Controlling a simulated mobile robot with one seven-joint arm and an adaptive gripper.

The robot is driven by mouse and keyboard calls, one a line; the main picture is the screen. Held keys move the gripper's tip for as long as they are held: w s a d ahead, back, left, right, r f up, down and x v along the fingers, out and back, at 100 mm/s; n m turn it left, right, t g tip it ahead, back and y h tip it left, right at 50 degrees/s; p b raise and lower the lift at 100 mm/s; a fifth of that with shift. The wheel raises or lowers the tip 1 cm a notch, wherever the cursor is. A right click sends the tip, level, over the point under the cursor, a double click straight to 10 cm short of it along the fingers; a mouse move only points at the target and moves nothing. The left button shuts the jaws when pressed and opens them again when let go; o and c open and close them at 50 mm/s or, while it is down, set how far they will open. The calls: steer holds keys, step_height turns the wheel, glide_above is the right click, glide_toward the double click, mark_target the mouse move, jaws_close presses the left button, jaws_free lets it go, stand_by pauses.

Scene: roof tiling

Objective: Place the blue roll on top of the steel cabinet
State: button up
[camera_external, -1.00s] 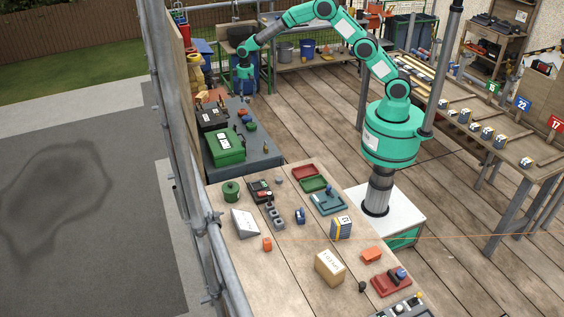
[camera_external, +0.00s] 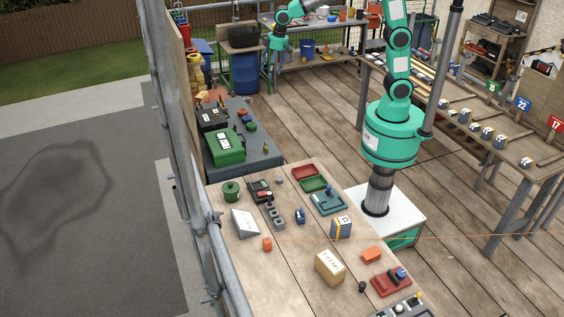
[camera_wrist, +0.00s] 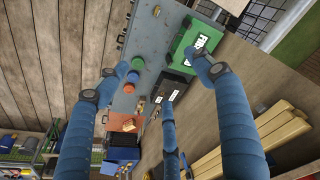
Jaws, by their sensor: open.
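Several small rolls stand on a grey top; the blue roll (camera_wrist: 134,77) is between a green one and a red one in the wrist view. It is small beside the dark boxes in the external view (camera_external: 243,118). The grey top (camera_external: 262,160) may be that of the steel cabinet; I cannot tell for sure. My gripper (camera_external: 276,50) is up in the air beyond the grey top's far end, apart from the rolls. In the wrist view its blue fingers (camera_wrist: 157,85) are spread with nothing between them.
A green first-aid case (camera_external: 224,147) and a black case (camera_external: 211,117) stand on the grey top. A blue barrel (camera_external: 244,76) and a back bench (camera_external: 312,62) lie beyond. A scaffold pole (camera_external: 170,130) runs along the left. The plank floor (camera_external: 305,120) is clear.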

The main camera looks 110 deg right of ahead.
steer(key=s+a+r+n+t, duration=0.1)
steer(key=s+a+r, duration=0.3)
steer(key=s+a, duration=0.4)
steer(key=s+a+r+n+t, duration=0.15)
steer(key=s+a+r, duration=0.25)
steer(key=s+a, duration=0.4)
steer(key=s+a+f+n, duration=0.1)
steer(key=s+a, duration=0.4)
steer(key=s, duration=0.3)
steer(key=s+a+f+n+y, duration=0.1)
steer(key=s+a, duration=0.3)
steer(key=s, duration=0.3)
steer(key=shift+s+a+t, duration=0.35)
steer(key=shift+s, duration=0.05)
steer(key=shift+f+n, duration=0.15)
steer(key=shift+n, duration=0.1)
step_height(320, 180, down, 7)
steer(key=b, duration=0.7)
steer(key=shift+f, duration=0.15)
steer(key=shift+o, duration=0.5)
